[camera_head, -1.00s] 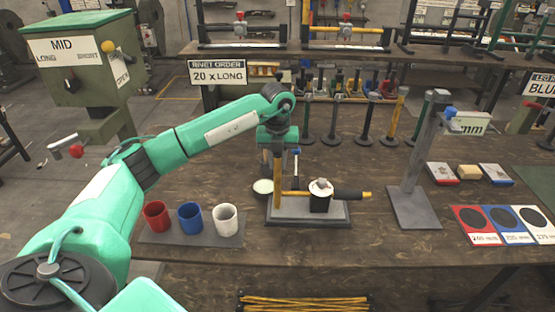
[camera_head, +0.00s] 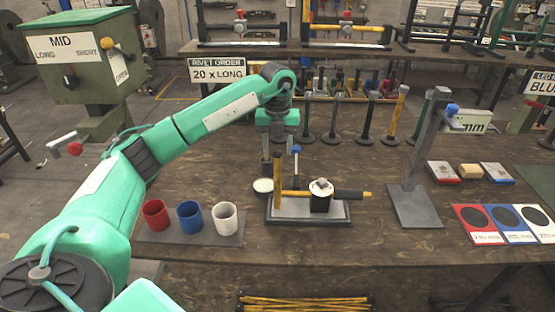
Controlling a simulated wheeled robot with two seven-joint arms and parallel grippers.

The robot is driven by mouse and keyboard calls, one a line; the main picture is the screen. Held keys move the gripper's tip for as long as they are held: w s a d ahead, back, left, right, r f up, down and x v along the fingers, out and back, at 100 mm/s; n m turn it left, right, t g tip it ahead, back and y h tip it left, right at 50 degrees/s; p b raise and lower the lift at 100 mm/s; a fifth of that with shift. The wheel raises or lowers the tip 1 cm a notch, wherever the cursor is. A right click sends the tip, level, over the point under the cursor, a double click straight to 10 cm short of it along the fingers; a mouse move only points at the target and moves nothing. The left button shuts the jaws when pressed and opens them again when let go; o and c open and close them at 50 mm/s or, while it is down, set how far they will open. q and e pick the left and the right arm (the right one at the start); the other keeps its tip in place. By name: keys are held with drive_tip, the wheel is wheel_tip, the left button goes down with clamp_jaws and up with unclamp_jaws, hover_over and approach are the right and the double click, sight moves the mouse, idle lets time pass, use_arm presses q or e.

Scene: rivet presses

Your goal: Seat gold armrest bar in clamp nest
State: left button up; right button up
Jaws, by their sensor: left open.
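The gold armrest bar (camera_head: 293,193) lies level over the grey base of the clamp fixture (camera_head: 288,216), with a black sleeve towards its right end and a gold tip. A gold upright (camera_head: 277,173) stands at its left end. A black block with a round white top (camera_head: 320,188) covers the bar's middle, so I cannot see how it sits in the nest. My left gripper (camera_head: 278,152) is open above and behind the gold upright, apart from the bar as far as I can tell. My right gripper is not in view.
Red (camera_head: 155,214), blue (camera_head: 190,216) and white cups (camera_head: 225,218) stand on a mat at the left. A grey post stand (camera_head: 415,208) rises at the right. A small round dish (camera_head: 263,186) is beside the fixture. Several upright posts stand behind.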

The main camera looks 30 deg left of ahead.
use_arm(q)
wheel_tip(320, 180, up, 7)
drive_tip(key=shift+r+b, duration=0.2)
drive_tip(key=shift+b, duration=0.1)
drive_tip(key=shift+r, duration=0.75)
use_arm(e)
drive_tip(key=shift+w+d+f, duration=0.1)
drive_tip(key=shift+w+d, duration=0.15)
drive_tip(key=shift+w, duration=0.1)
